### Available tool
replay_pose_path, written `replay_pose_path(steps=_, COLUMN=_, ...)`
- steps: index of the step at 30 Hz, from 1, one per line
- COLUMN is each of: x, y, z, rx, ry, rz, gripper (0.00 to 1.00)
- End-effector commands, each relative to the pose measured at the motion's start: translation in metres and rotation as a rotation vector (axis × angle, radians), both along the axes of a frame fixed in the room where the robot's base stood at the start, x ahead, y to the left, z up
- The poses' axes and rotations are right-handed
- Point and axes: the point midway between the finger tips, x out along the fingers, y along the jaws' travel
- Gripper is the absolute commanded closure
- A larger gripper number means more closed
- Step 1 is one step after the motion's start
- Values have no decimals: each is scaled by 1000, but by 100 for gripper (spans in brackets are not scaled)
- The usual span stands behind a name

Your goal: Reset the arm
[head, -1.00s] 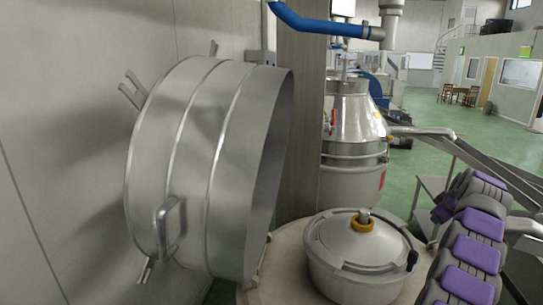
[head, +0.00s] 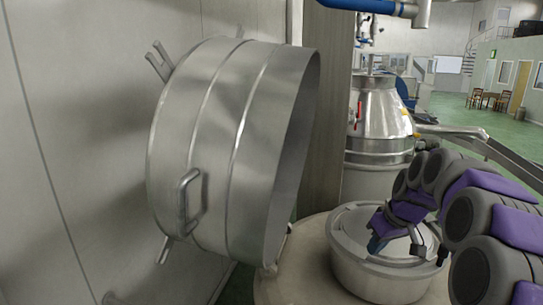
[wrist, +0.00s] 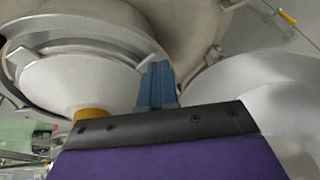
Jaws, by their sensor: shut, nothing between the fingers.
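My purple and grey arm reaches in from the right in the head view. My gripper (head: 377,243), with blue fingers, is over the lidded metal pot (head: 375,288) and hides its lid knob. I cannot tell whether it touches the lid. In the wrist view the blue fingers (wrist: 157,85) are together with nothing between them. The pale lid (wrist: 75,83) and its yellow ring (wrist: 91,113) lie left of them there.
A large open steel drum (head: 215,150) is tilted by the wall at left. The pot stands on a round pale top (head: 310,265). A steel separator (head: 380,120) stands behind, beside a column (head: 325,130). Green floor (head: 510,125) is open at far right.

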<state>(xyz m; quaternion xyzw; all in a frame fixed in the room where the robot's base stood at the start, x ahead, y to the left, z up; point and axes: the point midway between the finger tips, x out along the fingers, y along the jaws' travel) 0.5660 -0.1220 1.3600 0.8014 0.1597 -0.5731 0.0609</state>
Motion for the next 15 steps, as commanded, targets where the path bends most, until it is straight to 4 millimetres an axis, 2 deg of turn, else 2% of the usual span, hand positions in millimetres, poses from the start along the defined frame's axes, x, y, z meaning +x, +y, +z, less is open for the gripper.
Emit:
replay_pose_path(steps=1, x=-15, y=14, z=-6, rx=2, ry=21, rz=1, gripper=100)
replay_pose_path(steps=6, x=-65, y=53, z=-21, rx=5, ry=97, rz=-14, gripper=100)
replay_pose_path(steps=15, x=-164, y=100, z=-61, rx=-25, ry=234, rz=-67, gripper=100)
